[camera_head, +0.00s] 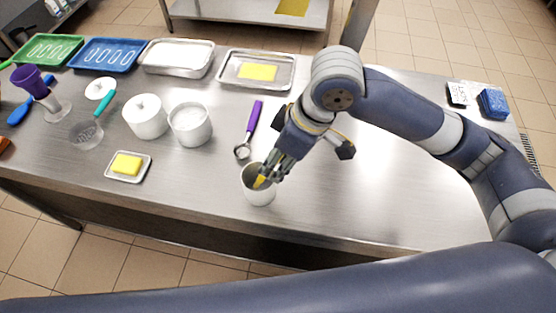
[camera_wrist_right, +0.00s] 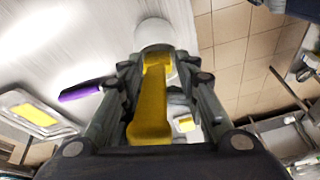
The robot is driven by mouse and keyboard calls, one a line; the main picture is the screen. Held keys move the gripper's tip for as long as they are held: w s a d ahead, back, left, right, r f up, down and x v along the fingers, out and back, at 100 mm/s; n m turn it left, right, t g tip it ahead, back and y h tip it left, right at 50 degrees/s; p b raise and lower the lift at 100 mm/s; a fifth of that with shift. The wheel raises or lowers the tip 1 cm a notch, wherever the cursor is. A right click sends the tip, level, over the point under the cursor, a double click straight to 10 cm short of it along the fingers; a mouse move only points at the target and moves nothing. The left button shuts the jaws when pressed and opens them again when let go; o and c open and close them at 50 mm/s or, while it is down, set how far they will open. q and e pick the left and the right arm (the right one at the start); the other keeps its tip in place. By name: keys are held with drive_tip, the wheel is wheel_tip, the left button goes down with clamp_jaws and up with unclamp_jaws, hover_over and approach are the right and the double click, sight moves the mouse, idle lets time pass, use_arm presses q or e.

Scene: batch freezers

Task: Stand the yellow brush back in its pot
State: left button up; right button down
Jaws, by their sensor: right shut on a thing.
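The white pot (camera_head: 259,193) stands upright near the front edge of the steel table. It also shows in the right wrist view (camera_wrist_right: 153,31), beyond the fingertips. My right gripper (camera_head: 267,176) is at the pot's mouth and is shut on the yellow brush (camera_wrist_right: 150,105). The brush runs between the fingers towards the pot, and a small yellow part (camera_head: 260,181) shows at the opening. The brush's far end is hidden, so I cannot tell how deep it is inside. My left gripper is out of view.
A purple-handled scoop (camera_head: 251,127) lies just behind the pot. White tubs (camera_head: 190,124) and a small tray with a yellow block (camera_head: 127,166) stand to the left. Trays line the back. The table right of the pot is clear below my right arm.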

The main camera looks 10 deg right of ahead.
drive_tip(key=shift+d+f, duration=0.1)
drive_tip(key=shift+f, duration=0.35)
drive_tip(key=shift+f, duration=0.5)
drive_tip(key=shift+f, duration=0.1)
drive_tip(key=c, duration=1.1)
unclamp_jaws()
drive_tip(key=shift+o, duration=0.2)
drive_tip(key=b+v, duration=0.1)
drive_tip(key=v, duration=1.2)
drive_tip(key=shift+a, duration=0.2)
